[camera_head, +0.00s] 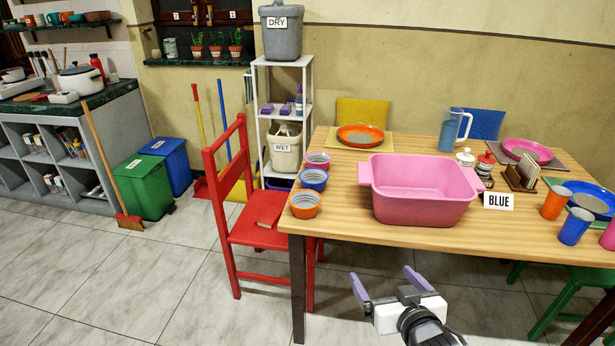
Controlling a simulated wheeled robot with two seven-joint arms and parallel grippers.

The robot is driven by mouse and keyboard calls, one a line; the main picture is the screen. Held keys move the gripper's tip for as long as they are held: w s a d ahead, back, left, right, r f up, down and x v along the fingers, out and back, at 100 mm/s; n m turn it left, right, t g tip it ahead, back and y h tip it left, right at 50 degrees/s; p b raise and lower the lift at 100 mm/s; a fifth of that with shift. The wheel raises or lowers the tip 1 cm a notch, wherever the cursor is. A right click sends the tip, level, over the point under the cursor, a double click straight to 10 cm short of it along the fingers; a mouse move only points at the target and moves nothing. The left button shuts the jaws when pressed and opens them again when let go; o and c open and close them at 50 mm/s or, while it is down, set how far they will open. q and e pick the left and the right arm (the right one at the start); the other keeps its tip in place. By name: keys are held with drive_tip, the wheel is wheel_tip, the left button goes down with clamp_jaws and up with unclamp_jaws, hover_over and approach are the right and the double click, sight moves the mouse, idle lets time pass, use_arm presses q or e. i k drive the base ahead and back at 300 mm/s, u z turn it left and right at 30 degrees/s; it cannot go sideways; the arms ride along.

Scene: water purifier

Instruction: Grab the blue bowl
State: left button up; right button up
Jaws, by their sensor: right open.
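The blue bowl (313,179) stands at the left edge of the wooden table. A pink bowl (317,160) is just behind it and an orange bowl (305,204) just in front of it, in a row. My right gripper (385,282) is open and empty. It appears in front of the table's near edge, below and to the right of the bowls, well apart from them. My left gripper is not in view.
A large pink basin (420,187) stands on the table (345,227) right of the bowls. A red chair (257,231) stands at the table's left side. The floor (190,285) at front left is clear.

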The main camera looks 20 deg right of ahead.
sight(314, 179)
drive_tip(key=i, duration=1.25)
